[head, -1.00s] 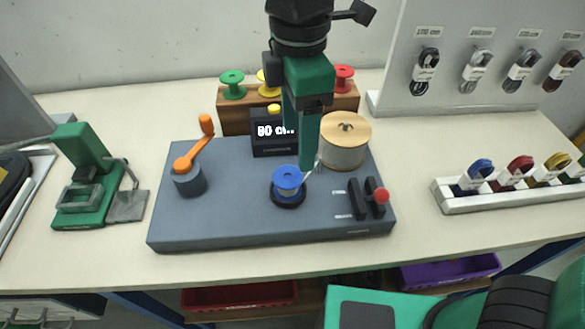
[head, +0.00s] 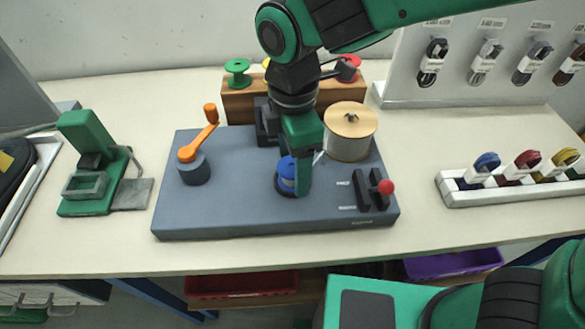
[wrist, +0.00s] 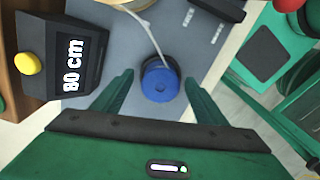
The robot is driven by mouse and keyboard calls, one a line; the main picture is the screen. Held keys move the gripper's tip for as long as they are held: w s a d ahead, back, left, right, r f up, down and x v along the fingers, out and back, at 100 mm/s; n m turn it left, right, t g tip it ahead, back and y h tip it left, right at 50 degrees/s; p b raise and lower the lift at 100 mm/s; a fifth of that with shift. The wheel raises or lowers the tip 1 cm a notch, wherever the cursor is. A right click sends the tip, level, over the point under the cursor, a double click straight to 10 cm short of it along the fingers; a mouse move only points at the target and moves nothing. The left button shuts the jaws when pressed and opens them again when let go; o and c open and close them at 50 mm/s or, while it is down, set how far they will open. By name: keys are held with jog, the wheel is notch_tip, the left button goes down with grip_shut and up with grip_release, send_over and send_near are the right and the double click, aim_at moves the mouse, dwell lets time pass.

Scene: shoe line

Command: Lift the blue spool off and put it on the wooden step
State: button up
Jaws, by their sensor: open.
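The blue spool (head: 286,172) sits on a dark round seat on the grey winding machine (head: 230,215), partly hidden by my gripper in the head view. In the wrist view the blue spool (wrist: 160,84) lies just ahead of and between my fingertips. My gripper (head: 301,180) is lowered at the spool with its fingers apart; in the wrist view its green fingers (wrist: 160,88) stand to either side, not touching the spool as far as I can see. The wooden step (head: 238,104) stands behind the machine with a green spool and a red spool on it, partly hidden by my arm.
An orange crank (head: 205,135) rises at the machine's left. A large wooden thread reel (head: 349,135) stands close right of my gripper, and a red-knobbed lever (head: 385,187) is at the right front. A display box (wrist: 65,55) reads 80 cm.

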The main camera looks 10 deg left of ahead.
jog(key=shift+f, duration=0.4)
jog(key=c, duration=1.3)
jog(key=shift+r, duration=0.2)
